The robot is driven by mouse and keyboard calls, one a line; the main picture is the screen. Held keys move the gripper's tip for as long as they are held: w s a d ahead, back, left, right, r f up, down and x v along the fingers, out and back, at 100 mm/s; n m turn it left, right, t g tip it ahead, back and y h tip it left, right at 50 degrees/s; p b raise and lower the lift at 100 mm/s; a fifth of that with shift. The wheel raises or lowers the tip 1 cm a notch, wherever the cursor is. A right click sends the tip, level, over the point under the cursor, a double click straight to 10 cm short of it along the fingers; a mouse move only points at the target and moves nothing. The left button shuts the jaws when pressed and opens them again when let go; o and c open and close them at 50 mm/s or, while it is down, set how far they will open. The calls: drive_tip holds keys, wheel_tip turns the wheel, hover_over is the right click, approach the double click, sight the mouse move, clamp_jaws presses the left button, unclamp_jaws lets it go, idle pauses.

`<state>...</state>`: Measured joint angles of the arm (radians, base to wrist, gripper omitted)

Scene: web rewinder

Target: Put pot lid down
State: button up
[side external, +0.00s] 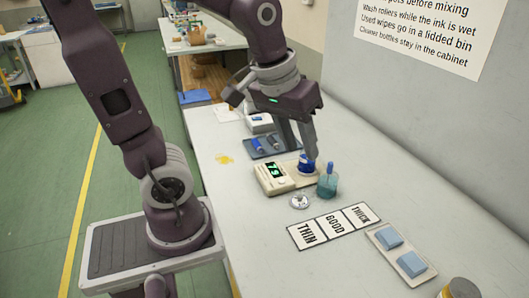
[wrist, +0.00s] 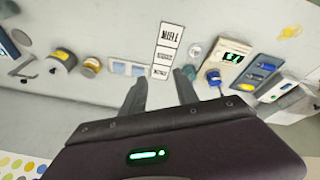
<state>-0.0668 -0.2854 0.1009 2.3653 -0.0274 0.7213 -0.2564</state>
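A small round whitish pot lid (side external: 299,201) lies on the bench between the scale and the word card; it also shows in the wrist view (wrist: 196,50). A blue ink pot (side external: 307,165) stands on the scale (side external: 271,178), whose display is lit green. The pot is at the scale's right end and also shows in the wrist view (wrist: 213,77). My gripper (side external: 301,151) is above the bench near the pot in the side view. In the wrist view its two fingers (wrist: 160,78) stand apart with nothing seen between them.
A teal beaker (side external: 327,185) stands close beside the scale. The THIN/GOOD/THICK card (side external: 333,226) and a tray with blue pads (side external: 402,251) lie nearer the front. Dark tray with blue rollers (side external: 264,146) is behind the scale. The wall is at right.

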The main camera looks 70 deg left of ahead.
drive_tip(key=s+d+r+m+t, duration=0.1)
drive_tip(key=s+d+r+m, duration=0.1)
drive_tip(key=s+m, duration=0.3)
drive_tip(key=s+d, duration=0.1)
drive_tip(key=s, duration=0.3)
drive_tip(key=shift+s+d+r+t, duration=0.2)
drive_tip(key=shift+s+d+t, duration=0.1)
drive_tip(key=shift+c, duration=0.5)
idle(0.3)
